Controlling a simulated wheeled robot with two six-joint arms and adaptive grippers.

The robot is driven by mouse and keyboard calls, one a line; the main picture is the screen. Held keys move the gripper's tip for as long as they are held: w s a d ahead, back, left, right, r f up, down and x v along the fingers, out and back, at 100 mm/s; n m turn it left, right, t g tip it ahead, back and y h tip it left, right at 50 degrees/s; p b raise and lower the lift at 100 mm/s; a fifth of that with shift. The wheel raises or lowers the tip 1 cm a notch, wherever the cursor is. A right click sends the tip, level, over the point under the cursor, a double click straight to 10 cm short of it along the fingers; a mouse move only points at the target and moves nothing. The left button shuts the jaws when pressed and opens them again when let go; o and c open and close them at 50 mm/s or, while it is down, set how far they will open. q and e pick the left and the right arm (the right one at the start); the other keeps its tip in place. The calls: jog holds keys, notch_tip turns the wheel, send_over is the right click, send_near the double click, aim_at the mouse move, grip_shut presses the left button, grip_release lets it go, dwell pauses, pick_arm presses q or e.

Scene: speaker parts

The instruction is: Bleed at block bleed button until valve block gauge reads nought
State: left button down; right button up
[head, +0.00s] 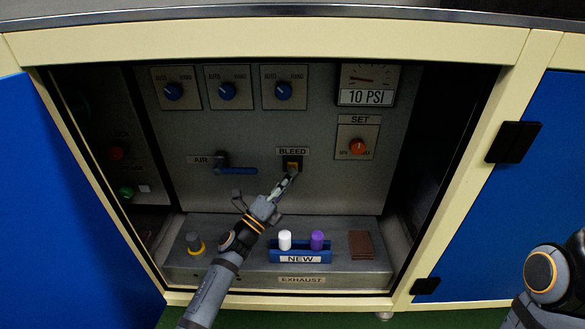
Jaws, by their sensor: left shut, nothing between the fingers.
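The block bleed button (292,164) is a small yellowish square in a dark surround under the BLEED label (292,151), on the grey panel inside the open cabinet. My left gripper (292,174) is shut and empty, its tips at the lower edge of the button. I cannot tell whether they touch or press it. The valve block gauge (367,83) is at the panel's upper right, with a dial above a plate reading 10 PSI. Of my right arm only a part shows at the lower right edge; its gripper is out of view.
A blue AIR lever (236,170) is left of the button, and a red SET knob (357,147) is right of it. Three blue AUTO/HAND knobs line the top. Below, a blue NEW tray (300,257) holds a white and a purple piece. The cabinet frame borders the opening.

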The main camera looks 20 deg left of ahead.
pick_arm(q)
jog(key=shift+w, duration=0.1)
dwell(0.6)
jog(key=shift+w+a, duration=0.1)
jog(key=shift+w, duration=0.2)
jog(key=shift+w+a, duration=0.15)
jog(key=shift+w, duration=0.35)
dwell(0.6)
jog(key=shift+s, duration=0.1)
dwell(2.7)
jog(key=shift+s+d, duration=0.25)
jog(key=shift+s, duration=0.6)
jog(key=s, duration=0.2)
jog(key=s+d+p, duration=0.1)
jog(key=s, duration=0.1)
jog(key=shift+s+d, duration=0.2)
jog(key=shift+s, duration=0.2)
